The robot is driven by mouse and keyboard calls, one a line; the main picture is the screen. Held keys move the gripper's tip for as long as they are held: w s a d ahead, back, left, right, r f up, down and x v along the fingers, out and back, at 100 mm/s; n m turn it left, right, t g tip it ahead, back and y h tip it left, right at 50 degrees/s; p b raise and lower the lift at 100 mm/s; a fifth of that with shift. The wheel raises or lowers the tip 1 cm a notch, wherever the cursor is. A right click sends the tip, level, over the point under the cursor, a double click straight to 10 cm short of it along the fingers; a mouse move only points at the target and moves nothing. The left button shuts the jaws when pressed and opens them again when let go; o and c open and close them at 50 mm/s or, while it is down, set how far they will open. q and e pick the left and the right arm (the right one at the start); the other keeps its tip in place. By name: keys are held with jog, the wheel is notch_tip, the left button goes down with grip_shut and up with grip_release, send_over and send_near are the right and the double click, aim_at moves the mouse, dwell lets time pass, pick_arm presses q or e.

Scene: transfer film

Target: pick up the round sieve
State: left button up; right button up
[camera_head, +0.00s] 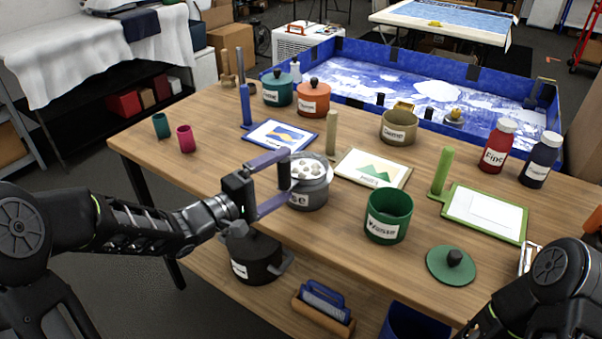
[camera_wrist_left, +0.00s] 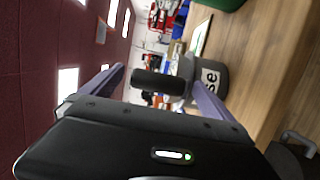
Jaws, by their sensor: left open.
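The round sieve (camera_head: 313,167) sits in the top of a grey pot (camera_head: 308,198), with several pale round lumps in it. Its thick black handle (camera_head: 284,170) points left toward my left gripper (camera_head: 287,175). The gripper is open, one purple finger above the handle and one below in the head view. In the left wrist view the handle (camera_wrist_left: 159,82) shows between the spread fingers, with the pot (camera_wrist_left: 211,78) just beyond. I cannot tell whether either finger touches the handle. My right gripper is out of view.
A green pot (camera_head: 389,217) and green lid (camera_head: 451,265) stand right of the grey pot. A framed picture (camera_head: 373,169) lies behind it. A black pot (camera_head: 254,259) is below the table's front edge. The tabletop's left front (camera_head: 190,175) is mostly clear.

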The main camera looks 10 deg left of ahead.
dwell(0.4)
pick_arm(q)
jog(key=c, duration=1.9)
notch_tip(320, 180, up, 10)
jog(key=shift+r+p, duration=0.1)
jog(key=shift+p, duration=0.5)
jog(key=shift+f, duration=0.2)
jog(key=shift+f+b, duration=1.1)
jog(key=shift+f, duration=1.2)
